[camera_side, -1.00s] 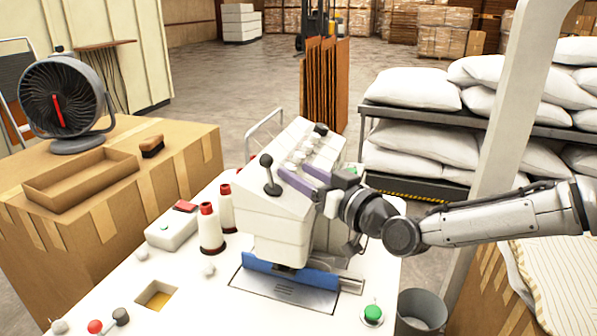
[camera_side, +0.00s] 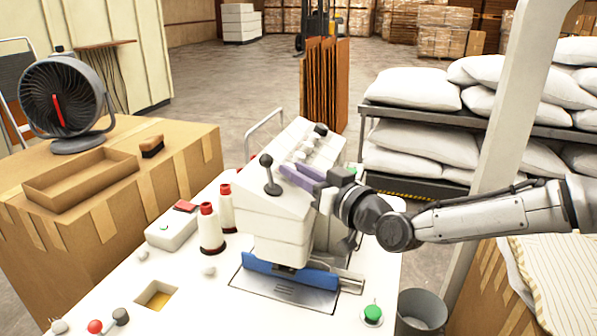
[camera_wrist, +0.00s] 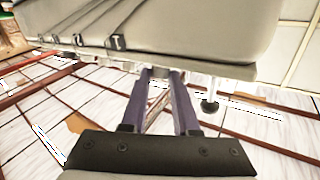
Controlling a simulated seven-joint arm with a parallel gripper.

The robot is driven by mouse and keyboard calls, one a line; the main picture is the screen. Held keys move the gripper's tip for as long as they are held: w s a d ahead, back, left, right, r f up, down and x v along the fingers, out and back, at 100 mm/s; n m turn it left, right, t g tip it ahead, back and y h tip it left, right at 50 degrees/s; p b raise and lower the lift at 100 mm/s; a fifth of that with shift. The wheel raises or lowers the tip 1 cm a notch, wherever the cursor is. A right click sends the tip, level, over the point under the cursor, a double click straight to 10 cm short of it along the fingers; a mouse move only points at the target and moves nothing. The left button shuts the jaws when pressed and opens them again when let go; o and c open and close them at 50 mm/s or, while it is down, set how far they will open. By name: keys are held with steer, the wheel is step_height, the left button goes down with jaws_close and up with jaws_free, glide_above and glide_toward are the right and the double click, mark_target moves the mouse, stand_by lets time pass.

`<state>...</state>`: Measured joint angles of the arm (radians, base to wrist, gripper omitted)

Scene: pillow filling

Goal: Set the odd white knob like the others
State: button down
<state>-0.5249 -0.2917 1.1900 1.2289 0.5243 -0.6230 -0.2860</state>
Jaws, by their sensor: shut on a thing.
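The white sewing machine head (camera_side: 270,215) stands on the white table. White knobs (camera_side: 306,153) sit in a row on its sloped top panel; they are small and partly behind my fingers, so their settings are unclear. My gripper (camera_side: 288,167) has its purple fingers over the near end of the row, close together. It is shut on a white knob, which the fingers hide. In the wrist view my gripper (camera_wrist: 162,74) reaches to the edge of the pale machine body (camera_wrist: 190,30); the held knob cannot be made out there.
A black ball-topped lever (camera_side: 269,175) stands just left of my fingers. Red-topped thread cones (camera_side: 211,230) and a small white box (camera_side: 172,232) are on the table to the left. A green button (camera_side: 373,313) is at the front right, near a grey bin (camera_side: 420,312).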

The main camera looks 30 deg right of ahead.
steer(key=shift+a+h, duration=0.15)
steer(key=shift+h, duration=0.15)
steer(key=shift+m+h, duration=0.8)
steer(key=c, duration=0.7)
jaws_free()
steer(key=shift+o, duration=0.2)
steer(key=shift+s, duration=0.15)
steer(key=s+d, duration=0.1)
steer(key=s, duration=1.2)
steer(key=shift+s+d+r, duration=0.15)
steer(key=shift+s+r, duration=0.1)
